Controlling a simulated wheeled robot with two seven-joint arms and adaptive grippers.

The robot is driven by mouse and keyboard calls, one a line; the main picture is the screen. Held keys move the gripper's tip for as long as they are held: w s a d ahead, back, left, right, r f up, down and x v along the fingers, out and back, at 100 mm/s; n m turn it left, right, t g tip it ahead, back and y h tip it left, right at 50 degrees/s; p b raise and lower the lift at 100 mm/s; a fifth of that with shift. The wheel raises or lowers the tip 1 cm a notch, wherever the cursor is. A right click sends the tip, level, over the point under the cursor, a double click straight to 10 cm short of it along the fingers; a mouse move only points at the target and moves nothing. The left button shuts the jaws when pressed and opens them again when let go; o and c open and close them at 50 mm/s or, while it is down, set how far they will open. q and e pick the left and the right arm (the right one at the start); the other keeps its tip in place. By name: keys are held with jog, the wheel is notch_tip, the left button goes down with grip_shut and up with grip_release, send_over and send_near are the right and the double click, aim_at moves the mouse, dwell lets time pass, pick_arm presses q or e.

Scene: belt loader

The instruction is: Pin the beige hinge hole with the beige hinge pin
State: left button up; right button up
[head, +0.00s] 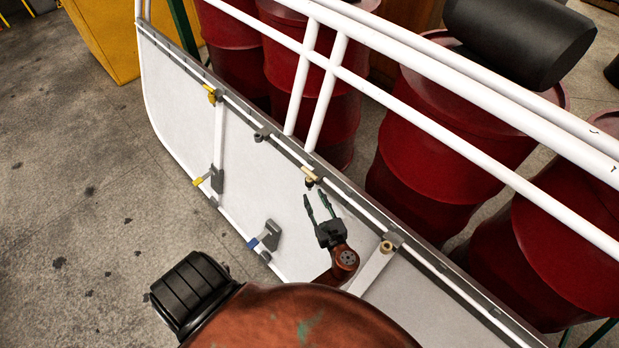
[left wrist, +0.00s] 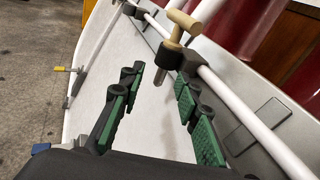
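The beige hinge pin (head: 310,173) has a T-shaped handle and sits in a dark holder on the panel's upper rail. In the left wrist view the pin (left wrist: 181,26) stands in the holder, with its metal tip showing below. A beige ring, which looks like the beige hinge hole (head: 386,246), is on a bracket farther right along the rail. My left gripper (head: 317,208) is open and empty, just below the pin. In the left wrist view its green-padded fingers (left wrist: 158,76) are spread below the pin's handle, with the tip between them in the picture. My right gripper is not in view.
Yellow pieces (head: 212,95) and a blue piece (head: 252,243) mark other fittings on the white panel (head: 180,85). White rails (head: 420,110) run above it, with red drums (head: 435,150) behind. Floor at left is open.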

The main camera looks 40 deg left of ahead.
aim_at(310, 178)
pick_arm(q)
jog(key=shift+m+y, duration=0.3)
jog(key=shift+y, duration=0.3)
jog(key=r, duration=0.1)
jog(key=w+r, duration=0.1)
jog(key=r, duration=0.1)
jog(key=a+r, duration=0.1)
jog(key=shift+w+r, duration=0.15)
jog(key=shift+r, duration=0.1)
jog(key=x, duration=0.5)
jog(key=shift+w+a+f+b, duration=0.15)
jog(key=shift+w+a+b, duration=0.1)
jog(key=shift+w+b, duration=0.05)
jog(key=shift+c, duration=0.2)
grip_shut()
